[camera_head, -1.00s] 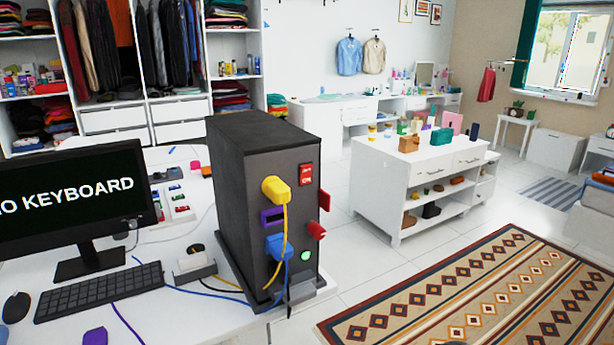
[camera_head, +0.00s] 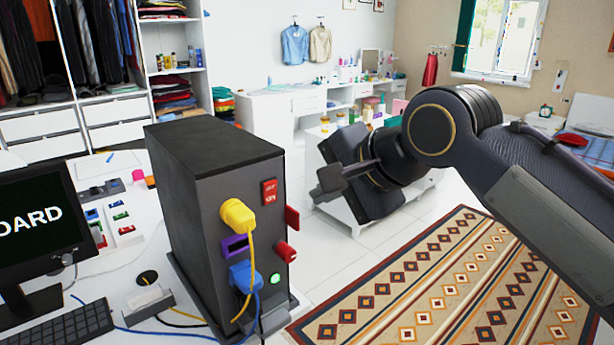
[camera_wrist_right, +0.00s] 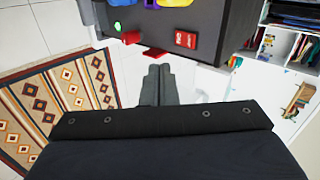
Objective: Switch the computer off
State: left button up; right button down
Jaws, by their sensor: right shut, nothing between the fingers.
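The computer (camera_head: 205,215) is a dark upright tower on the white desk. Its side panel carries a red rocker switch (camera_head: 269,191), a yellow plug (camera_head: 238,216), a blue plug (camera_head: 244,275), a purple socket (camera_head: 235,244), red parts and a lit green button (camera_head: 274,280). In the right wrist view the computer's panel (camera_wrist_right: 210,20) is at the top, with the red switch (camera_wrist_right: 186,39) and the green light (camera_wrist_right: 117,27). My right gripper (camera_head: 318,193) is shut and empty, right of the panel and apart from it. Its fingers (camera_wrist_right: 159,75) point toward the panel. My left gripper is out of sight.
A monitor (camera_head: 38,225) showing "OARD" and a keyboard (camera_head: 62,328) are at the left of the desk. Cables run from the plugs over the desk. A patterned rug (camera_head: 450,285) covers the floor at right. A white island cabinet (camera_head: 345,215) stands behind my right arm.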

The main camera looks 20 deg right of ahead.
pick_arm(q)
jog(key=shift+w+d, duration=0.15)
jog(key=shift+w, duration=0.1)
pick_arm(e)
jog(key=shift+w+d+r+m, duration=0.1)
jog(key=shift+w+r+m, duration=0.1)
jog(key=shift+r+m, duration=0.35)
jog(key=shift+r, duration=0.15)
jog(key=p, duration=0.2)
send_near(270, 194)
jog(key=x, duration=0.4)
jog(key=shift+f, duration=0.55)
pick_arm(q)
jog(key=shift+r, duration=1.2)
pick_arm(e)
jog(key=shift+w+a, duration=0.25)
jog(key=shift+w, duration=0.3)
